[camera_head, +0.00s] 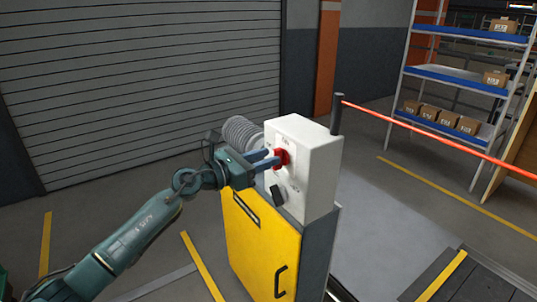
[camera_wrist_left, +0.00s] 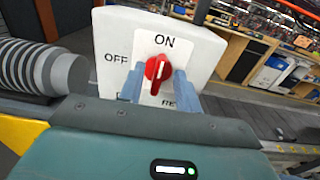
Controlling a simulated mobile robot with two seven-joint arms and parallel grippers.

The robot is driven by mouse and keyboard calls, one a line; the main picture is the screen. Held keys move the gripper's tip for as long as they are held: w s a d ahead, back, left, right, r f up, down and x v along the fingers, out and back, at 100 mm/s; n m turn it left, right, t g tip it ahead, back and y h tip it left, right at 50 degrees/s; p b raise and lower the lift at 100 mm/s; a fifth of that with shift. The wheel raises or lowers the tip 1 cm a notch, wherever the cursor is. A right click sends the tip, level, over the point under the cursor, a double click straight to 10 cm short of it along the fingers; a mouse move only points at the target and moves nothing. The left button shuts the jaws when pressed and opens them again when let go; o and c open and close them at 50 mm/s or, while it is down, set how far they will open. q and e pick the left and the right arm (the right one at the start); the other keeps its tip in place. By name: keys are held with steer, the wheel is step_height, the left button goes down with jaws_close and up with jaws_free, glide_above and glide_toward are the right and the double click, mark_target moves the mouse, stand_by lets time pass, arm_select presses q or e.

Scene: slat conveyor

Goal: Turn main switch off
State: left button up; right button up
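The main switch is a red rotary knob (camera_wrist_left: 158,72) on a white control box (camera_head: 311,160), with a small white pointer line. In the left wrist view, ON is printed above it, OFF to its left, and a partly hidden label starting "RE" below right. The knob is close to upright, its pointer toward ON. My left gripper (camera_head: 272,161) is at the box front; its two blue fingers (camera_wrist_left: 159,88) stand on either side of the knob, with gaps beside its narrow grip. The red knob also shows in the head view (camera_head: 282,157). My right gripper is not in view.
A black knob (camera_head: 277,195) sits lower on the box front. The box stands on a yellow cabinet (camera_head: 259,245). A grey ribbed hose (camera_head: 241,132) is beside the box. A red barrier bar (camera_head: 440,138) runs right from a dark post; shelves with cartons stand behind.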

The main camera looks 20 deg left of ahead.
arm_select(q)
steer(key=shift+w+d, duration=0.5)
steer(key=shift+w, duration=0.05)
steer(key=shift+c, duration=0.4)
jaws_close()
